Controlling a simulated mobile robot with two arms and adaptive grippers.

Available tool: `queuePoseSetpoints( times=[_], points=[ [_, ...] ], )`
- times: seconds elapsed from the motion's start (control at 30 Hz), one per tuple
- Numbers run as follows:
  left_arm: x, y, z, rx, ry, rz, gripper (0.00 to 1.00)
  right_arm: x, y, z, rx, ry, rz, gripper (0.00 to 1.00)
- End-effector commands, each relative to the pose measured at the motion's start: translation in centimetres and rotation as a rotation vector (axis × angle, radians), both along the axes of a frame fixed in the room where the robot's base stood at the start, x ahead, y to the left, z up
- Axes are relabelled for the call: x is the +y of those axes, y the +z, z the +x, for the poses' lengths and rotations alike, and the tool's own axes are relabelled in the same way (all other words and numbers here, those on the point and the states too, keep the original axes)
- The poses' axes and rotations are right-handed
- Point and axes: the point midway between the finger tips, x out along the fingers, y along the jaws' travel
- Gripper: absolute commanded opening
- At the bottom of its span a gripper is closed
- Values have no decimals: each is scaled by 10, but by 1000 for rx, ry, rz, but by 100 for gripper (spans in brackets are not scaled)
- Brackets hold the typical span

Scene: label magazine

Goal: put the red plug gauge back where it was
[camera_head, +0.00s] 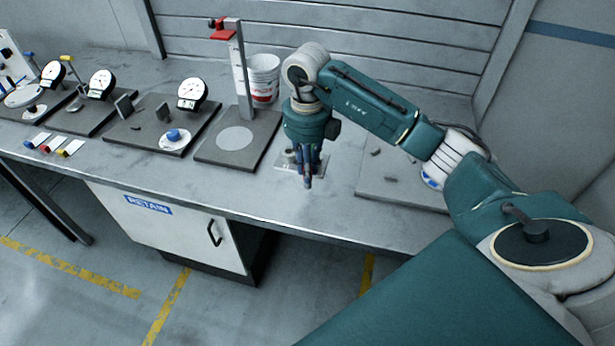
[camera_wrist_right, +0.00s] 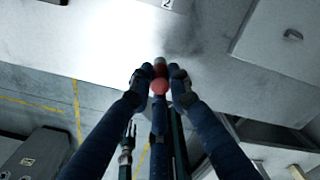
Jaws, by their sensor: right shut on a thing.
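My right gripper (camera_head: 308,180) hangs fingers down over the front part of the grey bench. In the head view the fingers hide the gauge. A small pale plate (camera_head: 284,165) lies on the bench just behind and left of the fingers; the gripper partly covers it, so its details are unclear.
A stand with a red top (camera_head: 238,70) rises left of my right arm, with a white bucket (camera_head: 263,72) behind it. Dial gauges (camera_head: 192,92) on dark plates fill the left bench. Colour-tipped cards (camera_head: 53,146) lie near the front edge. A flat plate (camera_head: 390,178) lies right of the gripper.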

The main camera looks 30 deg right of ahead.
Motion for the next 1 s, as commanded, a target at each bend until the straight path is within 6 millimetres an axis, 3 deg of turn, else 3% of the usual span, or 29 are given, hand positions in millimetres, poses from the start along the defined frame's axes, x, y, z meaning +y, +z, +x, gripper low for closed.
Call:
queuePoseSetpoints(
  times=[0.3, 0.67, 0.7, 0.8, 1.0],
  points=[
    [-3, 13, 10, -14, 0, -4, 40, 1, -40, -1, 3, 1, 1, 0],
    [-3, 9, 16, -24, 2, -4, 40, 0, -45, 0, 1, 1, 0, 0],
    [-2, 9, 16, -24, 3, -4, 40, 0, -46, 0, 1, 1, 0, 20],
    [-2, 10, 16, -22, 3, -3, 40, 0, -44, 0, 1, 1, 0, 36],
    [-1, 10, 14, -20, 3, -2, 40, 0, -44, -1, 1, 0, 0, 36]
  ],
)
